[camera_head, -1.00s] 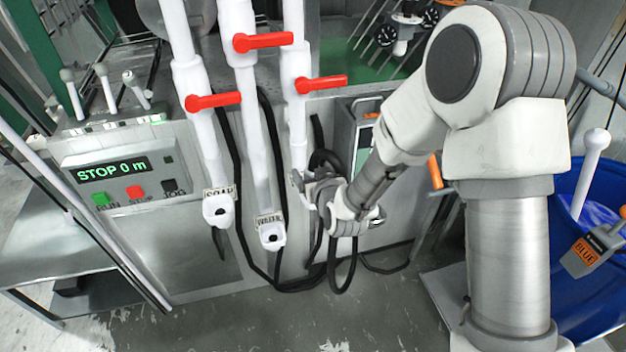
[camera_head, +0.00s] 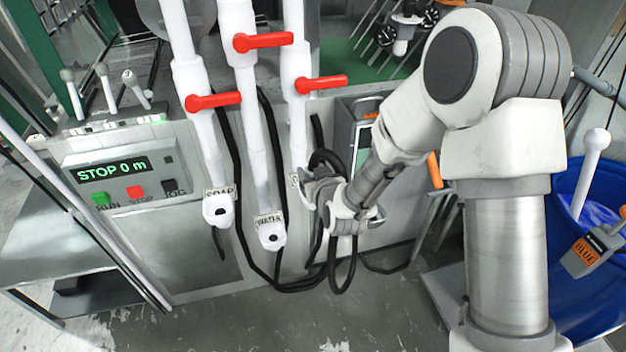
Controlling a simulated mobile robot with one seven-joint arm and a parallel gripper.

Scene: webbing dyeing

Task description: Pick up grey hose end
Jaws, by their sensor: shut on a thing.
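My gripper (camera_head: 312,190) is at the lower end of the right-hand white pipe (camera_head: 298,135), with its fingers pointing left. It is shut on what appears to be the grey hose end, which is small and mostly hidden by the fingers and wrist. Black hose (camera_head: 341,278) loops behind and below my gripper, down near the floor. I cannot tell which loop joins the held end.
Pipe outlets marked SOAP (camera_head: 218,209) and WATER (camera_head: 270,235) stand to the left of my gripper. Red valve handles (camera_head: 321,83) stick out above. A control panel reading STOP 0 m (camera_head: 112,170) is at left. A blue tub (camera_head: 577,300) stands at right.

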